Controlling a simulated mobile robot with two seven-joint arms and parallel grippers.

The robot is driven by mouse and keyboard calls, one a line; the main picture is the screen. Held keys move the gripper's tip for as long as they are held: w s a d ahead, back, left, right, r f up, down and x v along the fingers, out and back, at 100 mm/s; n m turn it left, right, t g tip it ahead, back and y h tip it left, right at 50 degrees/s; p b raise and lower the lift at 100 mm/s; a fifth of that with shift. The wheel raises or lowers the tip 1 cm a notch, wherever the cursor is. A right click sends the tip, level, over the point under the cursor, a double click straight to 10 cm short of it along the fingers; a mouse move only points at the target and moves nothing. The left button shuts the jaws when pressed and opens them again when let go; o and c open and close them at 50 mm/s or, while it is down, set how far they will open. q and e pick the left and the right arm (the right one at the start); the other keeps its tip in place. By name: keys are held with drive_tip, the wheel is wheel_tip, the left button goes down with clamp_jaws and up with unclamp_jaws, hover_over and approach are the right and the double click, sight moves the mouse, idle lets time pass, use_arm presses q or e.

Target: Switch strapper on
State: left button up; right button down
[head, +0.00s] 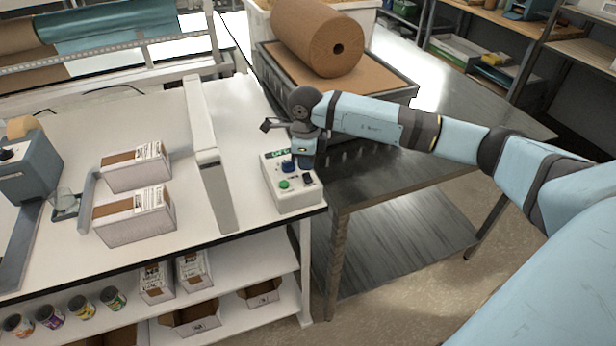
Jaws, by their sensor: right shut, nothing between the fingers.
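A pale control box (294,196) sits at the right front corner of the white table. On its top are a small green-lit display (277,154), a blue knob (288,165), a green button (284,184) and a dark switch (308,178). A white upright frame (202,120) stands to its left; I cannot tell whether the two are joined. My right gripper (304,160) points down over the back right of the box, beside the blue knob. It is shut and empty; I cannot tell whether its tips touch the panel. My left gripper is out of view.
Two cartons (134,215) stand on the white table (235,222), left of the frame. A dark metal table (400,150) lies to the right, with a large brown roll (318,38) on a tray behind.

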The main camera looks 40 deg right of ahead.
sight(306, 174)
drive_tip(key=shift+f+b, duration=0.85)
drive_tip(key=shift+f, duration=0.35)
idle(0.4)
drive_tip(key=shift+r, duration=0.15)
drive_tip(key=shift+r+p, duration=0.4)
drive_tip(key=shift+r, duration=0.2)
drive_tip(key=shift+r+p, duration=1.25)
drive_tip(key=shift+r, duration=1.55)
